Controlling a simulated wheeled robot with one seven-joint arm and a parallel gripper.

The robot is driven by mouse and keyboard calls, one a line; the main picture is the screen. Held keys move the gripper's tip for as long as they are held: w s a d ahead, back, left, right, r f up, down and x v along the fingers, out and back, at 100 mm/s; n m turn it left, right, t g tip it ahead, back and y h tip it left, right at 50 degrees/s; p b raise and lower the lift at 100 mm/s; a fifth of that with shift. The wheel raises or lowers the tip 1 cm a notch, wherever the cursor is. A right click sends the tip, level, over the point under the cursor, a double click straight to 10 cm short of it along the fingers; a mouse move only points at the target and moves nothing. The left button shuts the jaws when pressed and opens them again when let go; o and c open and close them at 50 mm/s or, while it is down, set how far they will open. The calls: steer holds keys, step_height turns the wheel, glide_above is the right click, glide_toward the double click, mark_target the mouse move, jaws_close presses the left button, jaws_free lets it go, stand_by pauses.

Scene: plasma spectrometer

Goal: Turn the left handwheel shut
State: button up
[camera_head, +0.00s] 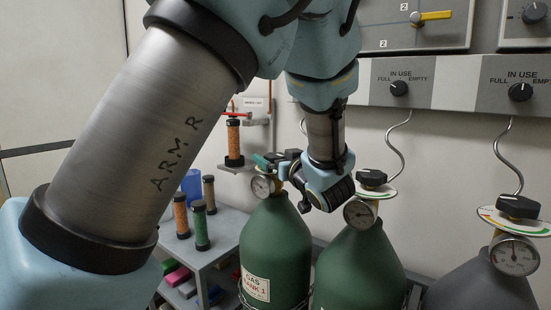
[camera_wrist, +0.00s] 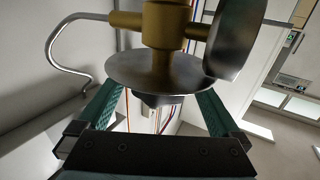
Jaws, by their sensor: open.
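The tank's handwheel is hidden behind my gripper in the head view. In the wrist view, which looks upside down, a dark handwheel (camera_wrist: 156,100) shows partly below a round metal disc (camera_wrist: 155,70) on a brass valve (camera_wrist: 163,25). The two teal fingers of my gripper (camera_wrist: 158,93) stand apart on either side of it. I cannot tell whether they touch it.
A second green tank (camera_head: 357,270) with a black handwheel (camera_head: 371,178) stands close on the right. A grey tank (camera_head: 480,287) stands farther right. A curved pipe (camera_wrist: 65,68) runs beside the valve. A shelf (camera_head: 218,238) with several cylinders stands left.

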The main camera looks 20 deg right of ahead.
steer(key=c, duration=1.3)
